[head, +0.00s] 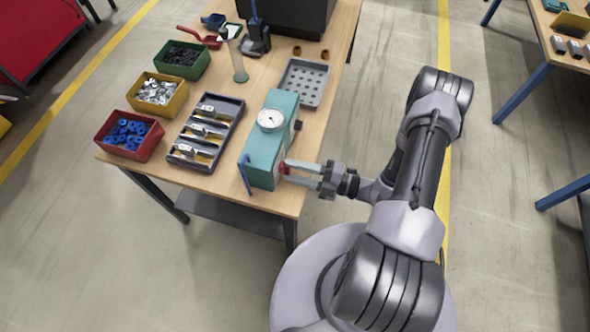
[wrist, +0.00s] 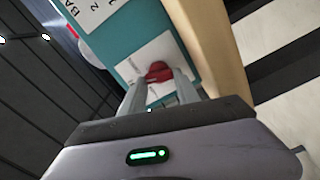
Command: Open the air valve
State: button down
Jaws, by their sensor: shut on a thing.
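The air valve is a small red handle (head: 284,168) on the right side of a teal box (head: 264,152) with a round white gauge (head: 270,119) on top. The box stands at the table's right edge. My gripper (head: 288,172) reaches in from the right and is shut on the red handle. In the wrist view the red handle (wrist: 158,72) sits on a white plate (wrist: 150,58), between the tips of my fingers (wrist: 157,82). The fingers hide part of the handle, and I cannot tell its exact angle.
On the wooden table, a dark tray (head: 186,156) of metal parts lies left of the teal box. Red (head: 155,150), yellow (head: 178,105) and green (head: 204,70) bins stand further left. A grey perforated tray (head: 318,72) lies behind the box. The floor right of the table is free.

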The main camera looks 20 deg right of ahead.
jog(key=m, duration=0.4)
jog(key=shift+m, duration=0.7)
jog(key=c, duration=0.9)
grip_release()
jog(key=shift+d, duration=0.1)
jog(key=shift+d+r, duration=0.1)
jog(key=p+v, duration=0.2)
jog(key=v, duration=1.5)
jog(key=shift+s, duration=0.1)
